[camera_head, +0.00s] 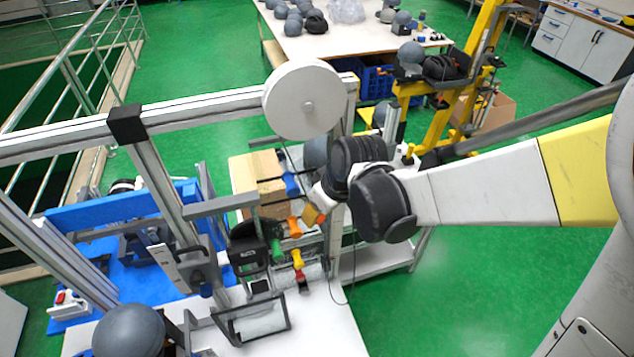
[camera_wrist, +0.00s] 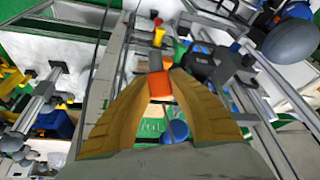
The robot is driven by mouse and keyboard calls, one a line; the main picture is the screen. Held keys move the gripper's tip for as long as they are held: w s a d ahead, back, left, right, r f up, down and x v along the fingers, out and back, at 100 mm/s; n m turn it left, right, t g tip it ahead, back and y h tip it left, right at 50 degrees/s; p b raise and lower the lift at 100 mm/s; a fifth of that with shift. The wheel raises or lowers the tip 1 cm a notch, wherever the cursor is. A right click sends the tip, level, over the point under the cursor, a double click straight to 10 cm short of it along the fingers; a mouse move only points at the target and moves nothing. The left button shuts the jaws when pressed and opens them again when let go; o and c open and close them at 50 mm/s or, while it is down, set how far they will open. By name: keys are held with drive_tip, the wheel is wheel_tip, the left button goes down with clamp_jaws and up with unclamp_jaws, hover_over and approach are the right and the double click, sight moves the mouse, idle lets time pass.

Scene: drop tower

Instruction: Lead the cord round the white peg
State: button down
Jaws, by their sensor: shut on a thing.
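My gripper (camera_head: 318,203) is at the arm's end, in front of the rig and below the large white disc (camera_head: 303,100). In the wrist view my tan fingers (camera_wrist: 162,84) are closed on an orange block (camera_wrist: 160,87); it also shows in the head view (camera_head: 313,216). A thin dark cord (camera_head: 290,158) hangs from the disc towards the gripper, and a dark loop (camera_head: 331,284) hangs below. Whether these join at the block is unclear. I cannot make out a white peg.
A metal frame with a long beam (camera_head: 205,107) and an upright (camera_head: 165,180) stands left of my gripper. A grey ball (camera_head: 128,331) sits at the front left. A yellow stand (camera_head: 468,85) is behind my arm. Green floor (camera_head: 480,290) is open at right.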

drive_tip(key=shift+w+d, duration=1.4)
drive_tip(key=shift+w, duration=1.35)
drive_tip(key=shift+s+d+p, duration=0.1)
drive_tip(key=shift+s+d, duration=0.15)
drive_tip(key=shift+s, duration=0.6)
drive_tip(key=shift+s+d+p, duration=0.1)
drive_tip(key=shift+s+d, duration=0.1)
drive_tip(key=shift+s, duration=0.7)
drive_tip(key=shift+s+d+p, duration=0.1)
drive_tip(key=shift+s+d, duration=0.15)
drive_tip(key=shift+s, duration=0.6)
drive_tip(key=shift+f, duration=0.1)
